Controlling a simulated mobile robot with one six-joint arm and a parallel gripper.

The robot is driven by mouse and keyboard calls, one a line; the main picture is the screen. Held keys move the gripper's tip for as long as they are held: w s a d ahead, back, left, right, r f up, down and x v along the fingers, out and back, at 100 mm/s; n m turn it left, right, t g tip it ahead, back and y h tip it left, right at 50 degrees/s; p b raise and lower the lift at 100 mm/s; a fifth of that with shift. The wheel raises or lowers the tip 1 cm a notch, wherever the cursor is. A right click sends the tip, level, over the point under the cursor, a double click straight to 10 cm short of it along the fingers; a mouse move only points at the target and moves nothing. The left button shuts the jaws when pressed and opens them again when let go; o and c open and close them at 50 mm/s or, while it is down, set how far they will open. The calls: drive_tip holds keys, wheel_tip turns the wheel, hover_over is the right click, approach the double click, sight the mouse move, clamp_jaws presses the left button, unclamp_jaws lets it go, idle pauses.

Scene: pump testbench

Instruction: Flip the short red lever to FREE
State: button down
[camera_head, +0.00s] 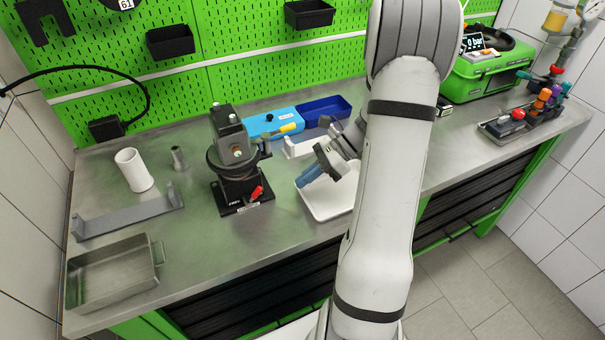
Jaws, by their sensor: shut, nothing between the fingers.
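The short red lever (257,192) sits low on the front right of a black clamp stand (237,190). It leans up and to the right. Small white labels are on the stand's base, too small to read with certainty. A dark grey, block-shaped part (230,130) stands in the top of the stand. My gripper (303,180) is to the right of the lever, clearly apart from it, with its blue fingers pointing left and down over a white tray. It is shut and empty. My arm hides part of the bench to its right.
The white tray (318,207) lies under my gripper. A yellow-handled tool (287,128) and blue bins (326,110) are behind. A white cylinder (134,170), a grey bracket (128,215) and a metal pan (112,275) stand at left. Bench in front of the stand is clear.

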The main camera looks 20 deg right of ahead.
sight(253, 194)
drive_tip(key=x, duration=0.6)
drive_tip(key=shift+p, duration=0.3)
drive_tip(key=a, duration=0.1)
drive_tip(key=a+r+p, duration=0.1)
drive_tip(key=a, duration=0.1)
drive_tip(key=shift+w+r, duration=0.3)
drive_tip(key=shift+w, duration=0.05)
drive_tip(key=shift+w+a+r, duration=0.15)
drive_tip(key=shift+a+r, duration=0.05)
drive_tip(key=shift+a, duration=0.1)
drive_tip(key=shift+d+r+p, duration=0.1)
drive_tip(key=shift+p, duration=0.25)
